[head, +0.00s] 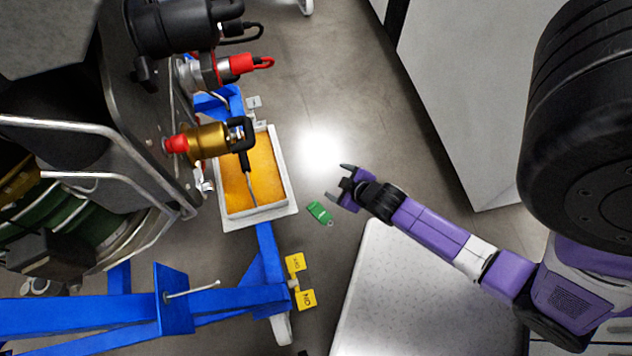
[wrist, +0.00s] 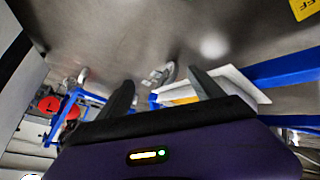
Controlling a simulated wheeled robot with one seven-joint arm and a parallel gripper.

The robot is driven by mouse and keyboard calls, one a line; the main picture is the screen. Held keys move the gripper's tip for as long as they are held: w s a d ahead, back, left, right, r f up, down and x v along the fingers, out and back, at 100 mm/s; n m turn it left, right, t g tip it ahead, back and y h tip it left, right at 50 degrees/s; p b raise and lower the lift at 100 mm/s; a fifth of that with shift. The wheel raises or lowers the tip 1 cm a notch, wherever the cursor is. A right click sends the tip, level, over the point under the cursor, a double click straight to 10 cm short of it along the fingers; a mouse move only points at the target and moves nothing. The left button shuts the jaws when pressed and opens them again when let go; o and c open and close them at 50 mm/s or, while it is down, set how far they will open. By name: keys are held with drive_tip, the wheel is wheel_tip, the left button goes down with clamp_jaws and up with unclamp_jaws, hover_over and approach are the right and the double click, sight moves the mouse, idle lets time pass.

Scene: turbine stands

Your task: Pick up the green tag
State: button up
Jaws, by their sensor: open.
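The green tag (head: 320,212) lies on the grey floor in the head view, between the white-rimmed tray and my gripper. It has a small ring at its lower right end. My gripper (head: 338,184) is open and empty, just above and right of the tag in the picture. Its height over the floor is hard to tell. In the wrist view the two fingers of my gripper (wrist: 160,88) stand apart with nothing between them. I cannot make out the green tag in the wrist view.
A white-rimmed tray (head: 258,217) with an orange inside stands left of the tag. A blue stand (head: 225,302) with yellow labels (head: 306,299) runs below it. A pale speckled surface (head: 400,290) lies below my arm. Floor above the tag is clear.

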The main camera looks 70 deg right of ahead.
drive_tip(key=w+d+f+m+g+b, duration=0.15)
drive_tip(key=d+f+g+b, duration=0.35)
drive_tip(key=f, duration=0.7)
drive_tip(key=m+g+y+b, duration=0.25)
drive_tip(key=y+b, duration=0.25)
drive_tip(key=b, duration=0.6)
hover_over(317, 209)
drive_tip(key=shift+m+t, duration=0.25)
drive_tip(key=shift+m, duration=0.05)
wheel_tip(317, 209, down, 19)
drive_tip(key=shift+s+f, duration=0.1)
drive_tip(key=shift+f, duration=0.25)
wheel_tip(317, 209, down, 7)
drive_tip(key=b, duration=0.6)
drive_tip(key=shift+r, duration=0.1)
